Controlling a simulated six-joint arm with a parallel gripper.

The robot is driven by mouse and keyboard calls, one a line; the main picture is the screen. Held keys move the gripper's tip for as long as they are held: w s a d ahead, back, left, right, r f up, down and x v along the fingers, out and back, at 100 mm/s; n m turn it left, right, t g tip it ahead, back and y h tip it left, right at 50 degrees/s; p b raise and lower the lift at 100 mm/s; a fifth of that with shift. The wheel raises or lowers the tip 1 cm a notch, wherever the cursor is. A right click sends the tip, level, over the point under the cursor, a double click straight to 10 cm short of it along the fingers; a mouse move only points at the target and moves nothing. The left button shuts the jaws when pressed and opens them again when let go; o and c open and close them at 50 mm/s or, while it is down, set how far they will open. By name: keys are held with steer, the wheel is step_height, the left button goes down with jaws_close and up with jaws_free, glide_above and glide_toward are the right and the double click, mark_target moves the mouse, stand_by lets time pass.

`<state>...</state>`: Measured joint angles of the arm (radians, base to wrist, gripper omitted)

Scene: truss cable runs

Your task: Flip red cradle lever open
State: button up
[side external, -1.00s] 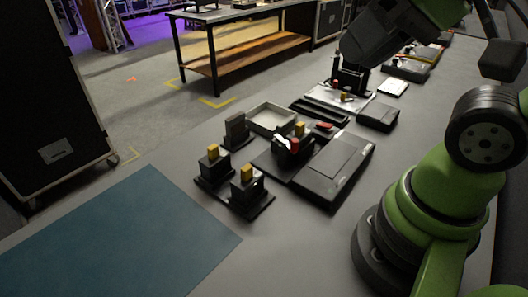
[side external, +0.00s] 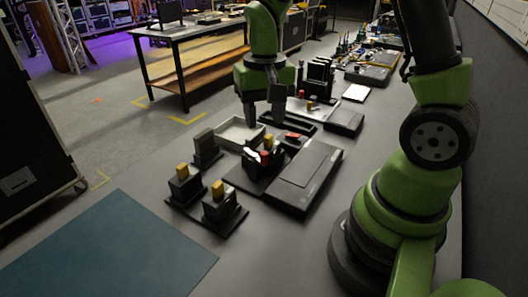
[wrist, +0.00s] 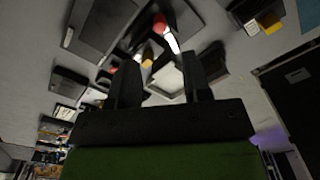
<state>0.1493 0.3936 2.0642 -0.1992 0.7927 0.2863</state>
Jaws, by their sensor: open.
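A black cradle (side external: 264,170) stands on a dark base in the middle of the bench. A red lever part (side external: 266,157) shows on it, beside a pale white piece (side external: 251,154). The wrist view shows a red rounded end (wrist: 159,22) and the white strip (wrist: 172,42) beyond my fingertips. I cannot tell the lever's exact angle. My gripper (side external: 263,121) points down, open and empty, behind the cradle and apart from it. In the wrist view its two fingers (wrist: 163,75) are spread, with a yellow block (wrist: 148,55) showing between them.
Two yellow-topped posts (side external: 220,205) stand in front. A second red piece (side external: 292,135) is close behind. A blue mat (side external: 110,250) leaves clear room at front left.

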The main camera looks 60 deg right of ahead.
mark_target(264, 153)
step_height(264, 153, down, 9)
steer(key=shift+f, duration=0.1)
stand_by(0.3)
